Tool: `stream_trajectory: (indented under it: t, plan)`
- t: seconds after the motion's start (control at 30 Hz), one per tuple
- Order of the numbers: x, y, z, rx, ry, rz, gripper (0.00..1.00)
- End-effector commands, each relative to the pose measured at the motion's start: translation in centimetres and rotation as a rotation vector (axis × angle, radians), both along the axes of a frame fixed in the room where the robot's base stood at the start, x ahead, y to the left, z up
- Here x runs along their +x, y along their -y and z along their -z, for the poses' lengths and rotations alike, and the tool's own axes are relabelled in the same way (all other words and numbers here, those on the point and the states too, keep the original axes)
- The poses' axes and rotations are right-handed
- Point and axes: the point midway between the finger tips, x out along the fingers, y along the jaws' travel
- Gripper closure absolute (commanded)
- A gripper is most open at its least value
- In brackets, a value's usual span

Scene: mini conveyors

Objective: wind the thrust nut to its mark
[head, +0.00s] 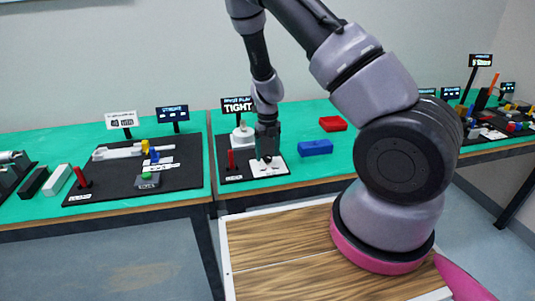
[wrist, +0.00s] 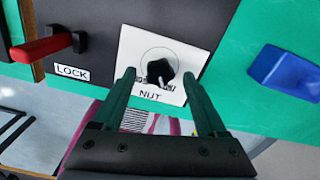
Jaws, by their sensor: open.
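The thrust nut is a black lobed knob (wrist: 160,70) on a white plate (wrist: 192,58) labelled NUT, with a thin circle around it and small marks below it. My gripper (wrist: 160,76) is open, with one finger on each side of the knob in the wrist view; I cannot tell whether either finger touches it. In the head view my gripper (head: 267,157) points down over the white plate (head: 275,170) and hides the knob. A sign reading TIGHT (head: 238,105) stands behind the station.
A red lever (wrist: 40,50) labelled LOCK sits left of the plate; it stands upright in the head view (head: 231,160). A blue block (head: 315,147) and a red block (head: 333,123) lie to the right. Another black station board (head: 110,185) stands left.

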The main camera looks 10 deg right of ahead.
Motion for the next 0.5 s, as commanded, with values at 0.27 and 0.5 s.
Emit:
stream_trajectory:
  t: [0.27, 0.5]
  plan:
    - [-0.01, -0.07, 0.53, 0.001, 0.000, -0.001, 0.25]
    - [0.00, -0.06, 0.50, 0.001, 0.000, -0.001, 0.86]
